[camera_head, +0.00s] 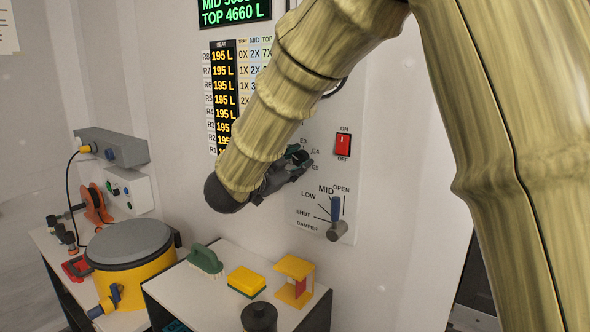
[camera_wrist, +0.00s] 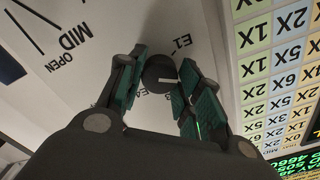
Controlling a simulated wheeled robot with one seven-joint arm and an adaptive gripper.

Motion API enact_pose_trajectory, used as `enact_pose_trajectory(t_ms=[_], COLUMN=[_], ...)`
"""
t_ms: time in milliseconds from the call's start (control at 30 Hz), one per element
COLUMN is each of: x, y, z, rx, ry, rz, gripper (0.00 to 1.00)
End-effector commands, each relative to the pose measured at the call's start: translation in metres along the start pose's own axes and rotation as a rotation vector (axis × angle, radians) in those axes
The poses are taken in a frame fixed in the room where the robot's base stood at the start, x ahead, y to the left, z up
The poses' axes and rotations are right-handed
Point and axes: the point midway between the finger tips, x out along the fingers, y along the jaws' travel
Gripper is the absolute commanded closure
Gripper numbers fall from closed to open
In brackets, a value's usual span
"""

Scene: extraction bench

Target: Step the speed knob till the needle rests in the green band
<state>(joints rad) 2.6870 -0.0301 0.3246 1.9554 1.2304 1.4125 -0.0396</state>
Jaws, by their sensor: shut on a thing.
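The speed knob (camera_wrist: 160,75) is a dark round knob with a white pointer line, on the white wall panel (camera_head: 374,103). My gripper (camera_wrist: 162,85) is shut on it, with green-padded fingers on both sides. In the wrist view the pointer line lies nearly level; an E1 label shows above it. In the head view my gripper (camera_head: 298,162) is at the panel beside the labels E3, E4 and E5, and hides the knob. Only a dark curved rim (camera_head: 345,86), perhaps the gauge's, shows behind my arm. The needle and green band are hidden.
A red switch (camera_head: 343,145) marked ON sits right of the knob. A damper lever (camera_head: 336,208) is below, near MID and OPEN. A bench (camera_head: 205,291) holds a green brush (camera_head: 205,260) and yellow sponge (camera_head: 246,281). A yellow canister (camera_head: 130,260) stands left. A readings chart (camera_head: 222,95) is upper left.

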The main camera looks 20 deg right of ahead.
Motion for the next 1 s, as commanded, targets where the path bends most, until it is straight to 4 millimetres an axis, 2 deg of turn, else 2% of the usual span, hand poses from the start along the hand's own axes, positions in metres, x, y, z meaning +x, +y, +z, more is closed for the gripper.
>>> enact_pose_trajectory(t_ms=[533, 567, 667, 1000], x=[-0.0003, -0.0003, -0.0003, -0.0015], y=[0.001, 0.001, 0.0009, 0.0002], z=[0.0005, 0.0005, 0.0004, 0.0001], rx=[0.021, 0.021, 0.021, 0.022], ry=[-0.001, -0.001, -0.001, 0.0], rz=[0.002, 0.002, 0.001, 0.0], gripper=[0.89, 0.6, 0.44, 0.44])
